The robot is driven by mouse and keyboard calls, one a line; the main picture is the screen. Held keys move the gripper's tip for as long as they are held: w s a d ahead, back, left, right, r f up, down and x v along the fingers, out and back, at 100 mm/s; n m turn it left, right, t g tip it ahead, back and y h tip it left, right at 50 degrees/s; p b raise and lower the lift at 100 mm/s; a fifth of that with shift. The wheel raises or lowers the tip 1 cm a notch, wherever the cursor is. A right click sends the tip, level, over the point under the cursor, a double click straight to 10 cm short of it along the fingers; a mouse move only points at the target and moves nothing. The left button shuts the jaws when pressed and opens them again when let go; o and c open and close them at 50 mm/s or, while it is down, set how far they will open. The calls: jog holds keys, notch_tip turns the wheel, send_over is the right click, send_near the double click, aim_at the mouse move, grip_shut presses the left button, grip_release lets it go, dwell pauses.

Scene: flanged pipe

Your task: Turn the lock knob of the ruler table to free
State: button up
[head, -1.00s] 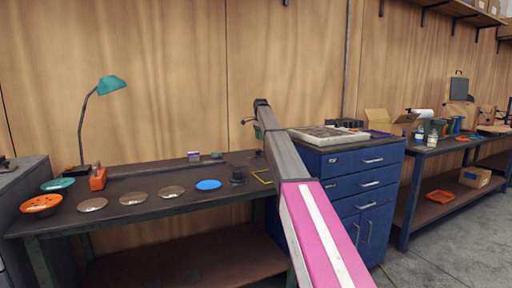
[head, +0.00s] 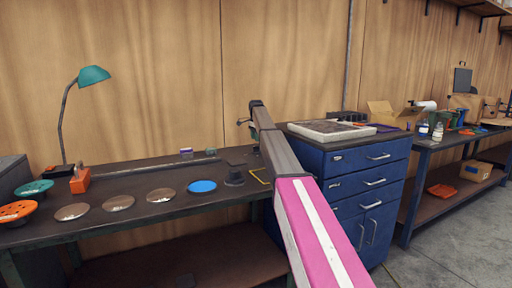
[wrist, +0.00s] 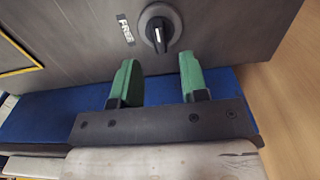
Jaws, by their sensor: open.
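In the wrist view the lock knob (wrist: 160,29) is a round black dial with a white pointer line, set on the dark top of the ruler table (wrist: 85,40). The pointer is directed down the picture, toward my gripper. A white "FREE" label (wrist: 125,30) lies to the left of the knob. My gripper (wrist: 160,80) has its two green fingers apart, with nothing between them. The knob is just beyond the fingertips, roughly in line with the gap. In the head view the ruler table (head: 100,232) shows at left; my arm hides the knob there.
Several discs, including a blue one (head: 202,186), lie on the table, with a green lamp (head: 94,75) and an orange block (head: 80,180). A blue drawer cabinet (head: 345,160) stands right of my arm. A yellow outline (wrist: 20,70) marks the tabletop.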

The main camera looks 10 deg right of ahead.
aim_at(256, 149)
notch_tip(256, 149, down, 5)
jog(key=shift+f, duration=0.1)
grip_shut()
jog(key=shift+n, duration=0.3)
jog(key=n, duration=0.8)
jog(key=shift+n, duration=0.4)
jog(key=n, duration=0.4)
jog(key=shift+n, duration=2.2)
